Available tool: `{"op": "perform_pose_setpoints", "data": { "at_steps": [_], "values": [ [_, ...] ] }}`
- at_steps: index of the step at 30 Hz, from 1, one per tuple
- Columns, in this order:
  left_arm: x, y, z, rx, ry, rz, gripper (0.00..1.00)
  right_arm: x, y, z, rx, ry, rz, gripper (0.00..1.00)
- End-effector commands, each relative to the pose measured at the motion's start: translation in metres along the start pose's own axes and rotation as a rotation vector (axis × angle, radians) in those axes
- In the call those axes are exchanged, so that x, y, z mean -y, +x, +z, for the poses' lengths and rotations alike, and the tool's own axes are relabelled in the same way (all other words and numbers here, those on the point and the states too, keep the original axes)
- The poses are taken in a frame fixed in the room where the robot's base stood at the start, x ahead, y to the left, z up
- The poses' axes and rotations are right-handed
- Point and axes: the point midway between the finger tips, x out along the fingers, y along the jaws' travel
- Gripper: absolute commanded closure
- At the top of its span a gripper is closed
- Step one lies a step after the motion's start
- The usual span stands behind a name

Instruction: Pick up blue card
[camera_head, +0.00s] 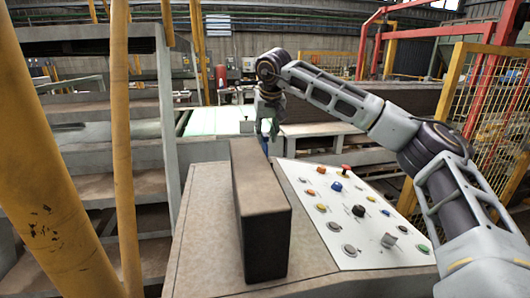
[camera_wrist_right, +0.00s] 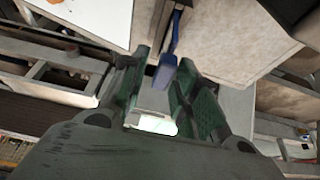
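A blue card (camera_wrist_right: 165,72) on a blue strap shows in the right wrist view, hanging past an edge of the console. In the head view only a small blue piece (camera_head: 264,146) shows behind the far end of the brown brick (camera_head: 262,225). My right gripper (camera_head: 267,132) is above that far end. In the wrist view its two green fingers (camera_wrist_right: 164,60) are apart, with the card between them in the picture; I see no finger closed on it. My left gripper is in neither view.
The brick stands on a beige console (camera_head: 205,225). A white sloping panel (camera_head: 330,190) with several coloured buttons and knobs is to its right. Yellow posts (camera_head: 120,150) and steps (camera_head: 75,160) stand at the left, a yellow mesh fence (camera_head: 495,120) at the right.

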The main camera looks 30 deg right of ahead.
Motion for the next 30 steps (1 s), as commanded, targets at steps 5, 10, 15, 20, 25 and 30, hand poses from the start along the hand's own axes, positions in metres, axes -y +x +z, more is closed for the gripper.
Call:
{"op": "perform_pose_setpoints", "data": {
  "at_steps": [5, 10, 15, 20, 25, 30],
  "values": [
    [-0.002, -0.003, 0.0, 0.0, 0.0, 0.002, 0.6, 0.001, 0.012, 0.0, 0.002, 0.0, 0.001, 0.7],
    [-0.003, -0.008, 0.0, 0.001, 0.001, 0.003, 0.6, 0.003, 0.03, 0.0, 0.002, 0.0, 0.002, 0.7],
    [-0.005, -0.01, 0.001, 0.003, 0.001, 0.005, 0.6, 0.003, 0.046, 0.0, 0.001, 0.0, 0.001, 0.7],
    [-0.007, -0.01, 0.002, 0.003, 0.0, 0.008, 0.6, 0.003, 0.051, 0.0, 0.0, 0.0, 0.0, 0.7],
    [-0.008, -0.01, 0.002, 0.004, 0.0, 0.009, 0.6, 0.003, 0.051, 0.0, 0.0, 0.0, 0.0, 0.7],
    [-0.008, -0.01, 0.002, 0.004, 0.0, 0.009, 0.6, 0.003, 0.051, 0.0, 0.0, 0.0, 0.0, 0.7]
  ]
}}
